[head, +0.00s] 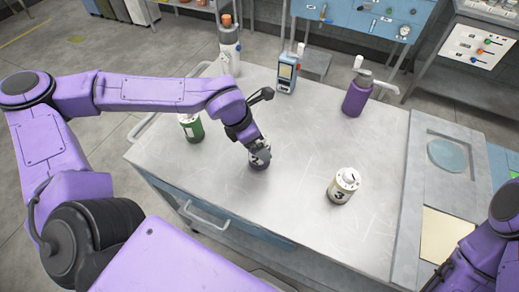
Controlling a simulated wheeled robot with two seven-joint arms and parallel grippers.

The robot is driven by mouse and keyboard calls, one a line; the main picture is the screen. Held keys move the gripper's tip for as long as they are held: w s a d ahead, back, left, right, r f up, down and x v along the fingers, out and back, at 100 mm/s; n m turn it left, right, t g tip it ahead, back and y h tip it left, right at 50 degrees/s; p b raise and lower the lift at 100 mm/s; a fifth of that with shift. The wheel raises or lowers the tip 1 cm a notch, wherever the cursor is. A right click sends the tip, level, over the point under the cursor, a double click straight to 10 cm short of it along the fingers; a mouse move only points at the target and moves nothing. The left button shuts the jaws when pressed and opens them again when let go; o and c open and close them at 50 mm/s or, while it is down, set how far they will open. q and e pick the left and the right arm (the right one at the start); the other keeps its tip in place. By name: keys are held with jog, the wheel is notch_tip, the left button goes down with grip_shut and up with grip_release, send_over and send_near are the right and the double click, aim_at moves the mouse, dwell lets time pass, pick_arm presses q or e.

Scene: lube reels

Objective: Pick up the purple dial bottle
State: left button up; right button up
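A small purple bottle (260,161) with a pale numbered marking stands on the metal worktop, left of its middle. My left gripper (257,146) comes down over its top from above and hides its upper part. The fingers are at the bottle's top, but I cannot tell whether they are closed on it. My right arm shows at the lower right edge, well away from the bottle; its fingertips are not in view.
The worktop (300,215) also holds a green bottle (190,128), a cream bottle (343,187), a larger purple pump bottle (356,97), a blue handheld device (287,75) and a white bottle with an orange cap (229,45). A grey tray unit (420,170) borders the right side.

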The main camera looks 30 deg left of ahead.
pick_arm(q)
jog(key=x, duration=0.4)
jog(key=shift+s, duration=0.15)
jog(key=shift+r, duration=0.1)
jog(key=c, duration=1.3)
jog(key=shift+o, duration=0.2)
